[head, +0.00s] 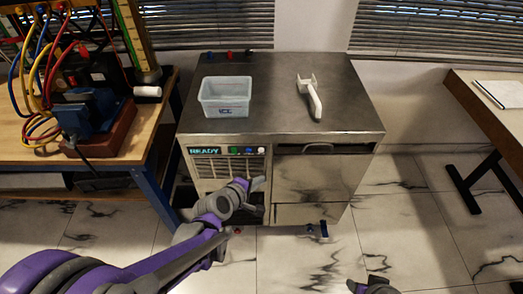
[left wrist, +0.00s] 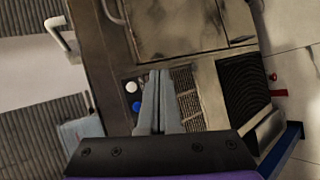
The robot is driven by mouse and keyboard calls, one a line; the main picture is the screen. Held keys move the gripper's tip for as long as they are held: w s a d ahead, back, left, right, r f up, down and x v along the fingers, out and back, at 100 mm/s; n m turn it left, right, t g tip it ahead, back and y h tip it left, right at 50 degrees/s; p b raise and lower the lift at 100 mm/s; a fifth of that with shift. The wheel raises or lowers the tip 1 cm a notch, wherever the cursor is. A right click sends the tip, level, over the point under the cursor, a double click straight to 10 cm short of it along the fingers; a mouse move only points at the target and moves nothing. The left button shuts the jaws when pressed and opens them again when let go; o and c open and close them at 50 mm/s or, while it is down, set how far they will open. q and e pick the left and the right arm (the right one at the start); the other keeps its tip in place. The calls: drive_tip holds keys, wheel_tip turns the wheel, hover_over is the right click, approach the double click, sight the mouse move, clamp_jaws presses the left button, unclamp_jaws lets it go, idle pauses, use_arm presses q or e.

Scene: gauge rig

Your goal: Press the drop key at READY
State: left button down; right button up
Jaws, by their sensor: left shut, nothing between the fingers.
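The ice machine (head: 320,180) is a steel cabinet with a lit display (head: 204,150) reading READY. To the right of the display is a row of keys: green (head: 234,150), blue (head: 248,150) and white (head: 262,150). The left wrist view shows the white key (left wrist: 131,87) and the blue key (left wrist: 136,105) just left of my fingers; the green key is not visible there. My left gripper (head: 258,184) is shut and empty, in front of the cabinet and below the keys in the head view. My right gripper (head: 375,286) is only partly visible at the bottom edge.
A clear bin (head: 226,111) and a white scoop (head: 311,97) rest on the cabinet's top. A wooden bench (head: 140,135) with cables and a blue device stands at the left. Another table (head: 490,115) stands at the right. Marble floor (head: 400,225) is open at the front right.

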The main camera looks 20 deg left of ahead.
use_arm(q)
drive_tip(key=shift+w+a, duration=0.4)
drive_tip(key=shift+w, duration=1)
drive_tip(key=shift+w+a, duration=0.4)
drive_tip(key=shift+w, duration=1)
drive_tip(key=shift+w+a, duration=0.4)
drive_tip(key=shift+w, duration=1)
drive_tip(key=shift+w, duration=0.1)
drive_tip(key=shift+w+a, duration=0.1)
drive_tip(key=shift+w, duration=0.2)
drive_tip(key=shift+w+a, duration=0.1)
drive_tip(key=shift+w, duration=0.3)
drive_tip(key=shift+s, duration=0.1)
drive_tip(key=shift+s+d, duration=0.2)
drive_tip(key=shift+s, duration=0.5)
drive_tip(key=shift+s+d, duration=0.25)
drive_tip(key=shift+s, duration=0.55)
drive_tip(key=shift+s+d, duration=0.2)
drive_tip(key=shift+s, duration=0.6)
drive_tip(key=shift+s+d, duration=0.25)
drive_tip(key=shift+s, duration=0.55)
